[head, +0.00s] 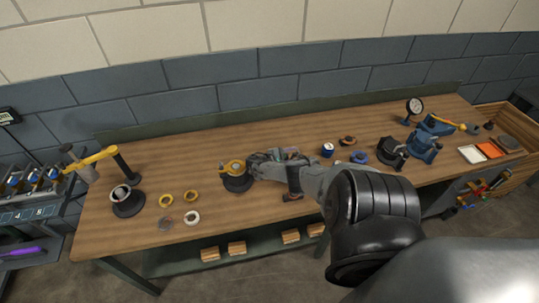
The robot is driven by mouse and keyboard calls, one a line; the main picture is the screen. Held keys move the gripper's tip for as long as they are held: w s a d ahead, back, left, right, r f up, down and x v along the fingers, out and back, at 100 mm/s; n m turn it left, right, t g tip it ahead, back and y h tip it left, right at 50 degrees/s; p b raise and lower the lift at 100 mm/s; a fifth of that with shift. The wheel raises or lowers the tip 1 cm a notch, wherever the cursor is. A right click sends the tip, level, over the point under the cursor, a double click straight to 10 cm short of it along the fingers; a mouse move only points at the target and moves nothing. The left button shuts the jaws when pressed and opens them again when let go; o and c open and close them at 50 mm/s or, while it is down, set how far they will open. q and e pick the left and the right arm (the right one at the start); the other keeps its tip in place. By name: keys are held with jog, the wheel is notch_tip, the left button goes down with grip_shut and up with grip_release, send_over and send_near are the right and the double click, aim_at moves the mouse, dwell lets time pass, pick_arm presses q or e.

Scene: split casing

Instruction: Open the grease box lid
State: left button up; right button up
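My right arm comes in from the lower right and reaches over the wooden workbench (310,126). My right gripper (254,163) is low over the middle of the bench, just right of a yellow round part on a dark round base (237,183). It is too small and partly hidden by its own arm, so I cannot tell whether its fingers are open or touch the part. No thing is clearly recognisable as the grease box or its lid. A small white and blue round container (327,150) stands right of the gripper. My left gripper is not in view.
Yellow rings (191,195) and a white ring (192,217) lie on the left. A dark stand with a yellow arm (127,202) is farther left. Blue and black fixtures (425,145), a dial gauge (414,106) and coloured square pieces (489,150) are at right.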

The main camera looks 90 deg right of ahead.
jog(key=v, duration=0.7)
jog(key=shift+w+p, duration=0.15)
jog(key=shift+p, duration=0.25)
jog(key=shift+a, duration=0.1)
